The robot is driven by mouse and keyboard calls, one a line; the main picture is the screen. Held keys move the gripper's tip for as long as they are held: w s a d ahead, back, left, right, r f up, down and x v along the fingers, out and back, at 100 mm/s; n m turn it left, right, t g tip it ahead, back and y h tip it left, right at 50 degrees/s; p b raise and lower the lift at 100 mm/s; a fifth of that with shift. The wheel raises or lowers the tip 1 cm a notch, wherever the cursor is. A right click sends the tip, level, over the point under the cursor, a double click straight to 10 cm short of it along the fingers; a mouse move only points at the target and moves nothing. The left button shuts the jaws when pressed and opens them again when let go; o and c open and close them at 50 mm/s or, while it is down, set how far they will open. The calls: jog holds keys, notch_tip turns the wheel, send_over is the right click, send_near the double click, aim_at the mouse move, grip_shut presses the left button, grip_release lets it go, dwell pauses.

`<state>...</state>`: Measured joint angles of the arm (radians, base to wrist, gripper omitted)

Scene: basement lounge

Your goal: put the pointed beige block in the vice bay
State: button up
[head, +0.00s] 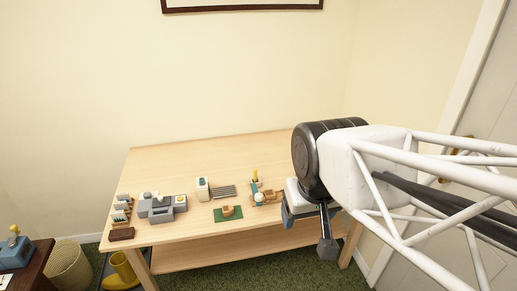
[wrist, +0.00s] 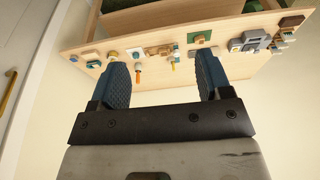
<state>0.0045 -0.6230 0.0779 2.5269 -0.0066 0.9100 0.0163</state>
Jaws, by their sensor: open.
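A small tan block (head: 228,211) sits on a green mat (head: 220,218) at the front middle of the table; it also shows in the wrist view (wrist: 199,39). Whether it is pointed is too small to tell. A wooden fixture with a pale round part (head: 265,197) stands right of the mat; I cannot tell whether it is the vice bay. My gripper (head: 307,236) is at the table's right end, apart from these things. In the wrist view my gripper (wrist: 162,78) has its two blue fingers wide apart, with nothing between them.
A grey machine-like block (head: 160,206), small racks (head: 122,208) and a dark brown block (head: 121,234) stand at the table's left. A white box (head: 202,189) and a slatted grey piece (head: 223,191) are behind the mat. The table's (head: 190,163) back strip is clear.

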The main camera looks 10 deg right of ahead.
jog(key=shift+s+d+r, duration=0.1)
jog(key=shift+s+r, duration=0.1)
jog(key=shift+s, duration=0.3)
jog(key=m+g, duration=0.3)
jog(key=m, duration=1.5)
send_over(226, 208)
jog(key=f, duration=2.8)
jog(key=shift+s+d, duration=0.15)
jog(key=shift+s, duration=0.1)
jog(key=shift+w+f, duration=0.15)
jog(key=shift+f, duration=0.1)
jog(key=shift+f, duration=0.1)
jog(key=shift+f, duration=1.2)
